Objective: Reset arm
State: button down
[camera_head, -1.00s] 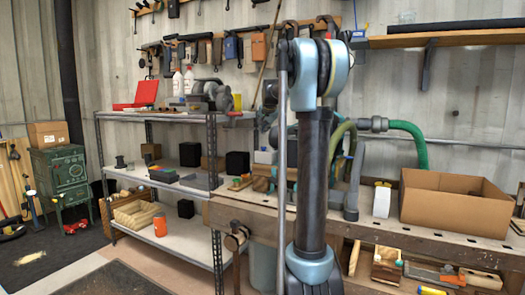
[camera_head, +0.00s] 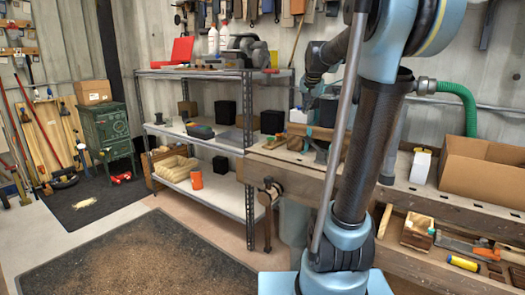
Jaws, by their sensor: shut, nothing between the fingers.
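My arm rises through the right half of the head view, with a dark upper link and light blue joints. A dark forearm reaches left and down from behind the upper joint. My gripper (camera_head: 307,103) is small and dark at its end, in front of the wall and above the workbench (camera_head: 285,163). It is shut and I see nothing held in it. Fine detail of the fingers is hard to make out.
A metal shelf unit (camera_head: 225,143) with boxes and bottles stands left of my arm. A cardboard box (camera_head: 480,172) and a white bottle (camera_head: 420,167) are on the bench at right. A green machine (camera_head: 107,130) stands far left. The dark floor mat (camera_head: 140,260) is clear.

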jog(key=s+f+n+g, duration=0.1)
jog(key=s+f+n, duration=0.1)
jog(key=s+f, duration=0.7)
jog(key=s+f+n+g, duration=0.2)
jog(key=s+f, duration=0.7)
jog(key=s, duration=0.7)
jog(key=s+f+n+g, duration=0.1)
jog(key=s+f+n, duration=0.1)
jog(key=s+f, duration=0.8)
jog(key=s, duration=0.3)
jog(key=shift+s+a+g, duration=0.25)
jog(key=shift+s+g, duration=0.1)
jog(key=shift+g, duration=0.05)
